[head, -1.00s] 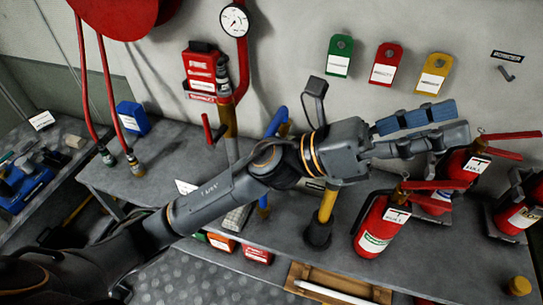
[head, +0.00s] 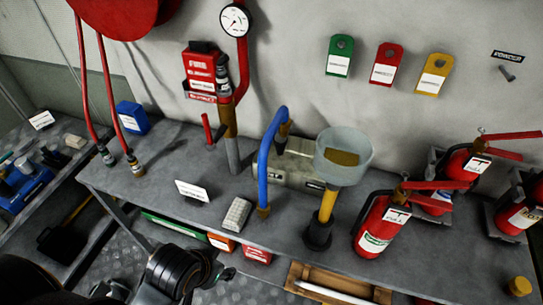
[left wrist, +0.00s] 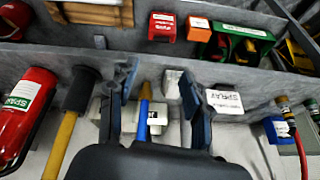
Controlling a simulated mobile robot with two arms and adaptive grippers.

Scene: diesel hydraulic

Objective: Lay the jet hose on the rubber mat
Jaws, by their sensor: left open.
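Two red hoses (head: 89,80) hang from the red reel at upper left, with metal nozzle ends (head: 134,165) near the bench top. I cannot tell which is the jet hose. In the left wrist view one red hose (left wrist: 298,150) shows at the right edge. I cannot make out the rubber mat with certainty. My left gripper (left wrist: 157,75) is open and empty in the left wrist view, its fingers in front of the blue pipe and a white block. In the head view only part of my left arm shows at the bottom. My right gripper is not in view.
The grey bench (head: 150,190) holds a white sign (head: 192,191), a blue pipe (head: 265,170), a clear bowl (head: 343,157) on a yellow stem and red extinguishers (head: 380,228). A red pipe with a gauge (head: 235,20) stands behind. The bench's left part is mostly clear.

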